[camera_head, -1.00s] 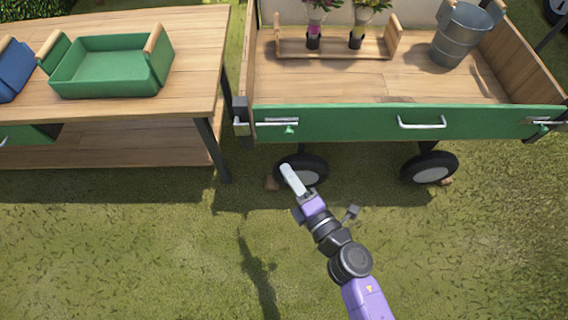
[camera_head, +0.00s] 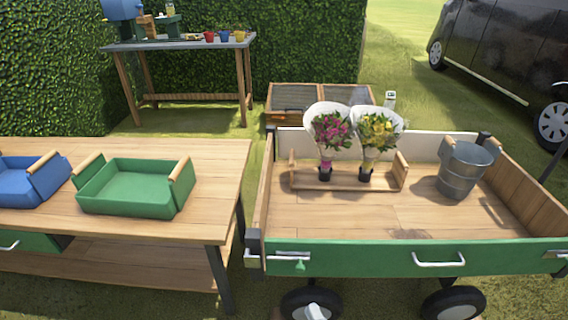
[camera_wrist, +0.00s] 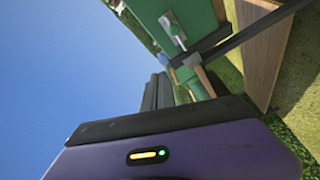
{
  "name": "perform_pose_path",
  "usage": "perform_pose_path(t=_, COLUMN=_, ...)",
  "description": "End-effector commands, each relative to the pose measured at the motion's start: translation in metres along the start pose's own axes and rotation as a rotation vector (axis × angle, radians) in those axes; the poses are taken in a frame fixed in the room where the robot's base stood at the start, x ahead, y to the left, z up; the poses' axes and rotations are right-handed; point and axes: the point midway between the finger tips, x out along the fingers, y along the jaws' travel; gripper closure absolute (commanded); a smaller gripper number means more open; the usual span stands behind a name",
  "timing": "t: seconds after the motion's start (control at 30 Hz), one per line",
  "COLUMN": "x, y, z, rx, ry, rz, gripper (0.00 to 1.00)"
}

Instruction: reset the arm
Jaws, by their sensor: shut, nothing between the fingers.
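In the wrist view my purple wrist casing fills the bottom. That view is tilted, with blue sky at left and a green panel with a metal latch (camera_wrist: 172,27) at upper right.
The wooden cart (camera_head: 430,222) holds two bouquets in a wooden rack (camera_head: 300,181) and a metal bucket (camera_head: 464,172). A wooden table (camera_head: 130,223) at left bears a green tray (camera_head: 125,208) and a blue tray (camera_head: 30,190). Grass lies around them.

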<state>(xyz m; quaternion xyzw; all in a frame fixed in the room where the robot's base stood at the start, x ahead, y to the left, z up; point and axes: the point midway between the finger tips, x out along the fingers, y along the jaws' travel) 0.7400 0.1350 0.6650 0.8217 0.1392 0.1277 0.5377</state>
Motion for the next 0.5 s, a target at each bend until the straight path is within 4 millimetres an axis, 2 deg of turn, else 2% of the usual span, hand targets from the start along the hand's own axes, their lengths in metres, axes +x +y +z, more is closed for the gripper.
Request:
perform_pose_path(t=0.03, x=-0.019, y=0.006, z=0.002, rx=0.092, ry=-0.021, rz=0.008, gripper=1.0)
perform_pose_path(t=0.27, x=-0.104, y=0.04, z=0.007, rx=0.529, ry=-0.124, rz=0.061, gripper=1.0)
perform_pose_path(t=0.5, x=-0.193, y=0.074, z=0.003, rx=0.929, ry=-0.257, rz=0.12, gripper=1.0)
